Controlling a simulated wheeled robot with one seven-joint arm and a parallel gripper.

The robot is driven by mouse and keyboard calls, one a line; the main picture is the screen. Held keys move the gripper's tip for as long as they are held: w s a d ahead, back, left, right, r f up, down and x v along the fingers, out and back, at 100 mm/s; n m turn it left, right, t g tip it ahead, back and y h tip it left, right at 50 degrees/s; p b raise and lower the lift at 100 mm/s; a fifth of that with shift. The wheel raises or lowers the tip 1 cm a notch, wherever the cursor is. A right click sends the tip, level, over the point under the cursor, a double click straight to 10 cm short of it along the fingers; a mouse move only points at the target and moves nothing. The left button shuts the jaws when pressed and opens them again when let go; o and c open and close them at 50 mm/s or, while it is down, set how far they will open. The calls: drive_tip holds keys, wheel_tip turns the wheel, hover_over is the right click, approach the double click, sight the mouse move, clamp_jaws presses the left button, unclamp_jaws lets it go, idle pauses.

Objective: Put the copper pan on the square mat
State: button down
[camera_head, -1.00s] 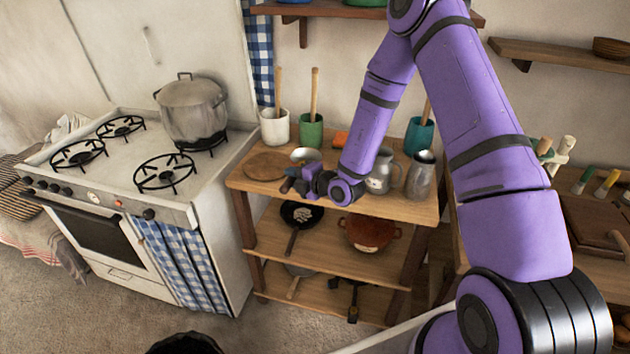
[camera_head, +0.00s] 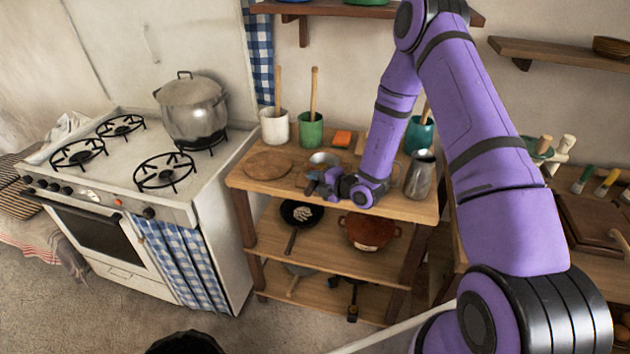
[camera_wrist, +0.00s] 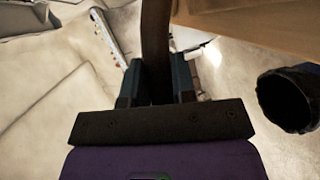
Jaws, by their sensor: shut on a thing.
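My gripper (camera_head: 322,184) is over the front part of the wooden shelf unit's top. In the wrist view its fingers (camera_wrist: 157,85) are shut on a dark brown handle (camera_wrist: 156,30) that runs up out of the picture. A small pan with a silvery inside (camera_head: 325,158) shows just behind the gripper and appears to be the held pan; its copper outside is mostly hidden. I cannot tell whether it touches the top. I cannot make out the square mat; my arm and the pan cover part of the top.
A round wooden board (camera_head: 268,166) lies left of the pan. A metal jug (camera_head: 420,175) is at right. A reddish two-handled pot (camera_head: 370,232) and black skillet (camera_head: 301,213) sit below.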

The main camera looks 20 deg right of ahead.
drive_tip(key=shift+f, duration=0.1)
drive_tip(key=c, duration=0.9)
unclamp_jaws()
drive_tip(key=shift+c, duration=0.2)
drive_tip(key=v, duration=1.2)
drive_tip(key=s+a+r+n+g+y, duration=0.1)
drive_tip(key=s+a+r+n+g, duration=0.3)
drive_tip(key=r+n, duration=0.35)
drive_tip(key=s+a+r+n+g+y, duration=0.2)
drive_tip(key=s+a+r+n+g, duration=0.1)
drive_tip(key=r+n, duration=0.5)
drive_tip(key=s+a+r+n+g+y, duration=0.1)
drive_tip(key=s+a+r+n+g, duration=0.3)
drive_tip(key=r+n, duration=0.45)
drive_tip(key=s+d+r+n+t+h, duration=0.1)
drive_tip(key=s+d+r+n+h, duration=0.3)
drive_tip(key=n, duration=0.8)
drive_tip(key=s+d+r+n+t+h, duration=0.2)
drive_tip(key=s+d+r+n+h, duration=0.2)
drive_tip(key=s+r+n+h, duration=0.4)
drive_tip(key=s+n, duration=0.4)
drive_tip(key=s, duration=0.1)
drive_tip(key=shift+s+d+r+t, duration=0.3)
drive_tip(key=shift+d+r, duration=0.05)
drive_tip(key=shift+d, duration=0.05)
